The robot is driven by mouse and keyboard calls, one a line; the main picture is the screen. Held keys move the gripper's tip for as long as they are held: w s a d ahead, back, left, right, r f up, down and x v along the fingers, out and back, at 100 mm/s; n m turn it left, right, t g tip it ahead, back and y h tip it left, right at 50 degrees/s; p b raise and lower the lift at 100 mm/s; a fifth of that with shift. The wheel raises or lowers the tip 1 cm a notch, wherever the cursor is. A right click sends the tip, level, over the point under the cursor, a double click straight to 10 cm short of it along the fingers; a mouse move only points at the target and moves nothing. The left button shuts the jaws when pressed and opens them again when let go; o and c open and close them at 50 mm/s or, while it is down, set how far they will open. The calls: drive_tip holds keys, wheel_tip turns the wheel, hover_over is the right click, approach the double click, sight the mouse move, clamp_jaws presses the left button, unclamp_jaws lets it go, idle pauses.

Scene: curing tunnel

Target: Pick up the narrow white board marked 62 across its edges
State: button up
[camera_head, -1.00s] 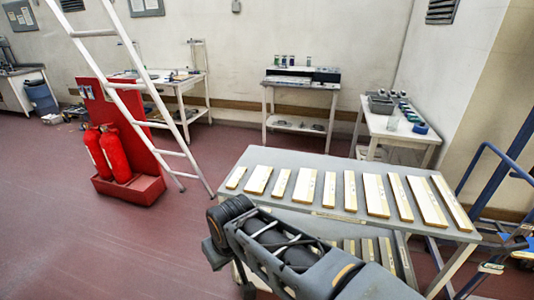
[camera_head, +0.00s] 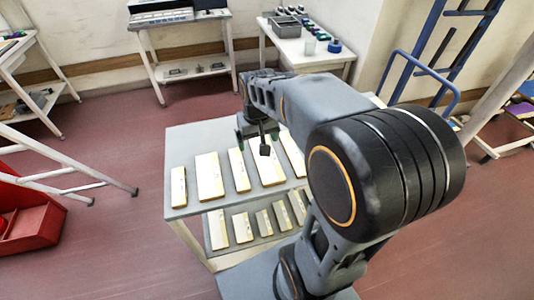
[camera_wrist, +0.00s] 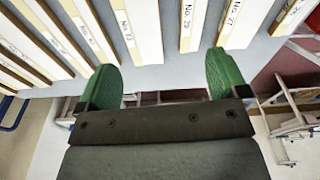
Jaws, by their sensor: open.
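Several white boards with pale wooden edges lie in a row on the upper shelf of a grey rack. I cannot read a 62 on any of them. Narrow ones include one at the left end (camera_head: 178,188) and another farther along (camera_head: 239,170). In the wrist view, a narrow board (camera_wrist: 193,28) reads about No. 29, with a wider board (camera_wrist: 143,32) to its left. My gripper (camera_wrist: 163,80) is open and empty, its green fingers apart near the boards' ends. In the head view my gripper (camera_head: 257,132) hangs over the row; my arm hides the right-hand boards.
The grey upper shelf (camera_head: 190,150) has a lower shelf with more boards (camera_head: 242,227) beneath it. A white side table (camera_head: 305,55) stands behind. A blue trolley frame (camera_head: 425,65) is at the back right. A white ladder (camera_head: 70,170) and red stand (camera_head: 30,220) are left.

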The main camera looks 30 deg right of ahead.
drive_tip(key=shift+o, duration=0.6)
drive_tip(key=w+d+f+m+g, duration=0.1)
drive_tip(key=w+d+f, duration=0.1)
drive_tip(key=w+d, duration=0.3)
drive_tip(key=shift+p, duration=0.45)
hover_over(266, 159)
drive_tip(key=f, duration=0.7)
drive_tip(key=shift+w+d+f, duration=0.1)
drive_tip(key=shift+w+f, duration=0.3)
drive_tip(key=shift+f+p, duration=0.6)
drive_tip(key=shift+f, duration=2.4)
drive_tip(key=c, duration=0.8)
drive_tip(key=shift+r, duration=0.15)
